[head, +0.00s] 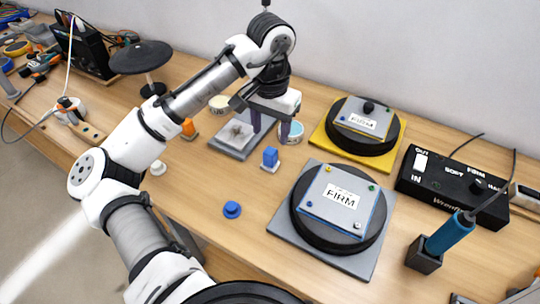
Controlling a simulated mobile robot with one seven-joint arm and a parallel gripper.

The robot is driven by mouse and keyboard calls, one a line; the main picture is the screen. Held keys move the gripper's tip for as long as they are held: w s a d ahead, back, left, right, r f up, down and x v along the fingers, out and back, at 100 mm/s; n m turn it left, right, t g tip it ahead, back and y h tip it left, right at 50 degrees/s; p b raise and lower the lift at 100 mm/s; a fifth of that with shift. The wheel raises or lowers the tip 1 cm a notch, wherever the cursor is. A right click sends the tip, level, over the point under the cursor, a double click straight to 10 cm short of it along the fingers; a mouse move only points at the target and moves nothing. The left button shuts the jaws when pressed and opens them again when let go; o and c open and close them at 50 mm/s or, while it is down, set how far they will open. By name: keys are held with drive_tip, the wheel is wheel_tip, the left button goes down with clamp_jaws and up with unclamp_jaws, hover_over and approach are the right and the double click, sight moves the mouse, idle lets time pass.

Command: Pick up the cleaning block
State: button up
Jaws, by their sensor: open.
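A small blue block (270,157) with a pale base stands upright on the wooden bench near the middle of the head view; it looks like the cleaning block, though no label shows. My gripper (270,137) points down just behind and above it in the picture. Its two dark fingers are apart, with nothing seen between them. The block appears apart from the fingers; the exact height gap cannot be told.
A grey plate (229,149) lies left of the gripper. A low blue knob (232,210) sits in front. Round black pads labelled FIRM rest on a yellow mat (318,137) and a grey mat (285,226) at right. A black control box (450,190) stands farther right.

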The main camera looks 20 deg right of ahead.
sight(271, 150)
drive_tip(key=f, duration=0.3)
drive_tip(key=f+p, duration=0.1)
drive_tip(key=f, duration=0.5)
drive_tip(key=shift+w+d+p, duration=0.1)
drive_tip(key=shift+w+p, duration=0.15)
drive_tip(key=shift+p, duration=0.15)
drive_tip(key=c, duration=1)
drive_tip(key=shift+c, duration=0.4)
drive_tip(key=shift+r, duration=0.1)
wheel_tip(271, 150, up, 20)
drive_tip(key=b, duration=0.1)
drive_tip(key=shift+b, duration=0.3)
